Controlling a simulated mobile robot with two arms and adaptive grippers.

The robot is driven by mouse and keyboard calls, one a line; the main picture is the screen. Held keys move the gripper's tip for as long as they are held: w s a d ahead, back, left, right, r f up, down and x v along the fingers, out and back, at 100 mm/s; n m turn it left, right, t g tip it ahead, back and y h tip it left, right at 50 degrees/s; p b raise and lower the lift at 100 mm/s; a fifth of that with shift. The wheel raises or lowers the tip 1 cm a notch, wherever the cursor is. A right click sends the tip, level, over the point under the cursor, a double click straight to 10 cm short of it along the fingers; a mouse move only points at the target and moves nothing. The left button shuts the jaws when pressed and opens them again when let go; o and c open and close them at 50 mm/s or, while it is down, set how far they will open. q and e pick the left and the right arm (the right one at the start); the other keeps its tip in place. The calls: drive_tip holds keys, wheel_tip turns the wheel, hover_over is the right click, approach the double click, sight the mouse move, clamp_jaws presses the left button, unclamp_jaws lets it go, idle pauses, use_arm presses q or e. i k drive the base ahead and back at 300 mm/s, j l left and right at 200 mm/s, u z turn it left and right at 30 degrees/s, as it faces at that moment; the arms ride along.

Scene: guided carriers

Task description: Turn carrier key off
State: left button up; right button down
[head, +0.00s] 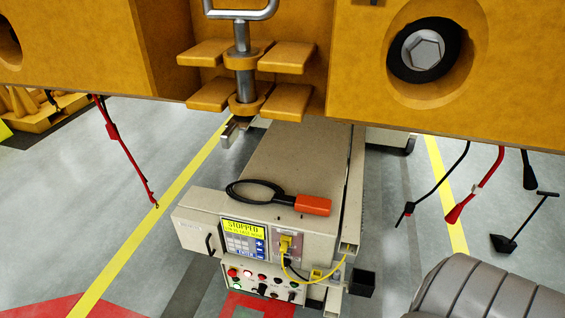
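The carrier (300,150) is a low beige cart under the orange structure. On its front end is a control panel with a yellow screen (243,229) that reads "STOPPED" and a blue-framed keypad (240,246). Below it, a white switch panel (245,285) holds several red, green, white and black buttons and knobs. A black knob (262,289) sits near its middle. The switches are too small to tell which is the key or how it is turned. Neither of my grippers shows in the head view.
A yellow plug (286,244) and cable are at the panel's right. The orange structure (230,80) overhangs the carrier. Red and black levers hang at both sides. A grey ribbed shape (490,290) fills the lower right.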

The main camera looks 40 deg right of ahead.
sight(292, 294)
drive_tip(key=z, duration=1.1)
